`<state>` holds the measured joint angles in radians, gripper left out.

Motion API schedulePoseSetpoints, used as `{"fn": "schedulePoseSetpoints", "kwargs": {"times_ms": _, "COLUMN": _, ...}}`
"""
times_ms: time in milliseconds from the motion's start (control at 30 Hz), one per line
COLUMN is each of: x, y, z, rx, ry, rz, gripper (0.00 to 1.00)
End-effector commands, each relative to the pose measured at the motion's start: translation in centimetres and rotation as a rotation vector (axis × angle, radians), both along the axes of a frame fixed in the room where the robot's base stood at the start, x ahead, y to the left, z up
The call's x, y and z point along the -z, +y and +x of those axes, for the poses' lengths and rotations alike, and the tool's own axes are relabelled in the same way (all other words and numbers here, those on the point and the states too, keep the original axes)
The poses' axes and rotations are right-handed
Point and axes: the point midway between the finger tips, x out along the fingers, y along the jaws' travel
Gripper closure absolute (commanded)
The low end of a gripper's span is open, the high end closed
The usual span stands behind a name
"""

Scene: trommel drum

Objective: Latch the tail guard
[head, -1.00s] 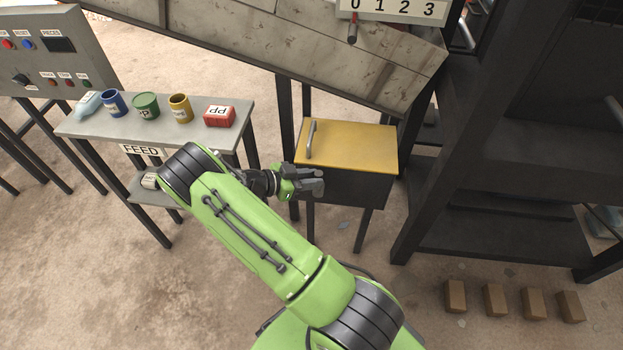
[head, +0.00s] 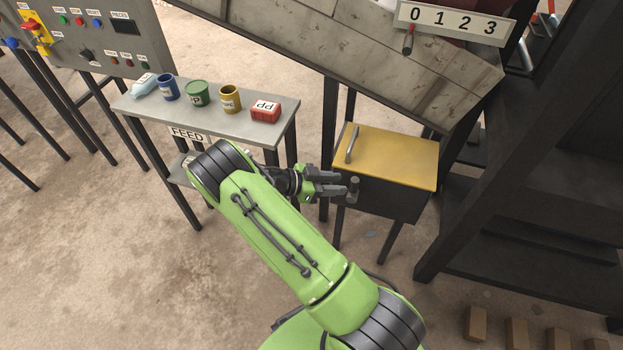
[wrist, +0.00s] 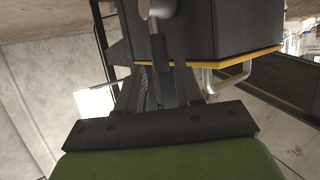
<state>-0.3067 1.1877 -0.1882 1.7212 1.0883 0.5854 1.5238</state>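A dark box with a yellow lid (head: 390,157), which looks like the tail guard, stands below the sloping chute. The lid lies closed on top with a grey bar handle (head: 352,144) at its left. A dark T-shaped lever (head: 353,190), which looks like the latch, sticks out from the box's front left. My gripper (head: 342,184) is just left of the lever, its fingers apart. In the wrist view, the lever (wrist: 158,45) stands at the fingertips, in line with the gap between the fingers. I cannot tell whether they touch it.
A grey feed table (head: 215,112) with several containers and a red block (head: 265,110) stands left. A dark frame (head: 480,140) rises right of the box. The chute (head: 370,55) overhangs from behind. Small brown blocks (head: 476,323) lie at lower right. The front floor is open.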

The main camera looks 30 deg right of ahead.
Motion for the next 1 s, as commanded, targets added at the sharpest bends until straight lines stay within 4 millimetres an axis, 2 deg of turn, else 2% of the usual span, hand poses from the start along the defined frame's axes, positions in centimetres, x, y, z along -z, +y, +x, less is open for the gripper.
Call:
{"fn": "schedulePoseSetpoints", "kwargs": {"times_ms": 33, "x": -0.9, "y": 1.5, "z": 0.5, "rx": -0.006, "ry": -0.003, "rz": 0.001, "gripper": 0.64}}
{"fn": "schedulePoseSetpoints", "kwargs": {"times_ms": 200, "x": -2.7, "y": 5.9, "z": 1.7, "rx": -0.006, "ry": -0.004, "rz": 0.0, "gripper": 0.64}}
{"fn": "schedulePoseSetpoints", "kwargs": {"times_ms": 400, "x": -4.2, "y": 9.7, "z": 2.7, "rx": -0.003, "ry": -0.003, "rz": -0.002, "gripper": 0.64}}
{"fn": "schedulePoseSetpoints", "kwargs": {"times_ms": 567, "x": -4.5, "y": 10.7, "z": 2.9, "rx": 0.0, "ry": 0.0, "rz": 0.0, "gripper": 0.64}}
{"fn": "schedulePoseSetpoints", "kwargs": {"times_ms": 1000, "x": -4.4, "y": 10.7, "z": 2.9, "rx": 0.0, "ry": 0.001, "rz": 0.001, "gripper": 0.64}}
